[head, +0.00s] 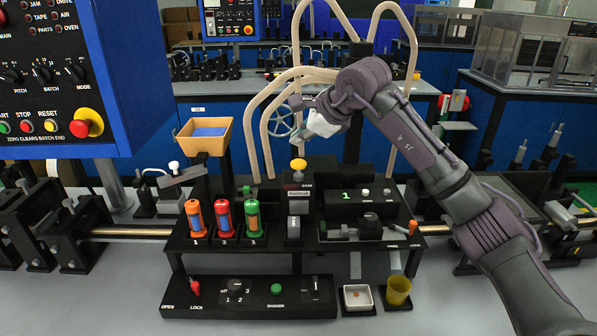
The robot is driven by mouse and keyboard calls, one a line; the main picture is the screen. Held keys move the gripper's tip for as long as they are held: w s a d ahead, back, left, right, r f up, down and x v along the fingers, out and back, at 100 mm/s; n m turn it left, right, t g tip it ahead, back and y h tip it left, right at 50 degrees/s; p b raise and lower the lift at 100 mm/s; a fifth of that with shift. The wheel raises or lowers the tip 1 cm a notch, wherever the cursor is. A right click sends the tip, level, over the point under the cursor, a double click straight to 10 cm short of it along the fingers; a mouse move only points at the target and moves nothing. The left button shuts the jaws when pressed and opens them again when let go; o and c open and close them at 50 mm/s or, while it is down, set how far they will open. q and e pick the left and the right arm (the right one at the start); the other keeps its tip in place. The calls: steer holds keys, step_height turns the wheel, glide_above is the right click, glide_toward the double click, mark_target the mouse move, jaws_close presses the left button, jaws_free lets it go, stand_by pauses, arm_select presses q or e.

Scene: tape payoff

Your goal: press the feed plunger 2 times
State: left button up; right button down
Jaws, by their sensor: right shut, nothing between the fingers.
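A yellow-topped plunger (298,165) stands upright on a black block in the middle of the bench fixture. I take it for the feed plunger. My right gripper (299,135) is shut and empty. It appears above the yellow knob in the picture, with a visible gap between them. Its fingers are small and partly lost against the background wheel. A black box (352,203) to the right of the plunger shows a green digit 1. My left gripper is not in view.
Three numbered cylinders, orange (195,218), red (224,218) and green (253,218), stand left of the plunger. A tan bin (204,137) is behind them. Beige hoses (266,135) arch close to my gripper. A blue control panel (60,80) fills the upper left.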

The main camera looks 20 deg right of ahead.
mark_target(299, 162)
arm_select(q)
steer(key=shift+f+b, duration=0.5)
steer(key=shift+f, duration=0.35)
arm_select(e)
steer(key=shift+f, duration=1.25)
steer(key=shift+f, duration=0.1)
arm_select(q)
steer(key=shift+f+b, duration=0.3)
arm_select(e)
steer(key=shift+f, duration=0.35)
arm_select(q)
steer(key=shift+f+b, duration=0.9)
arm_select(e)
steer(key=shift+f, duration=1.35)
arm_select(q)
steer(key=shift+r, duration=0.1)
arm_select(e)
steer(key=shift+r, duration=0.1)
arm_select(q)
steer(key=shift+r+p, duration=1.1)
steer(key=shift+p, duration=0.1)
arm_select(e)
steer(key=shift+r, duration=1.65)
steer(key=shift+w, duration=0.1)
arm_select(q)
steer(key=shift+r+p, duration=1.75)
steer(key=shift+p, duration=0.05)
arm_select(e)
steer(key=shift+r, duration=2.5)
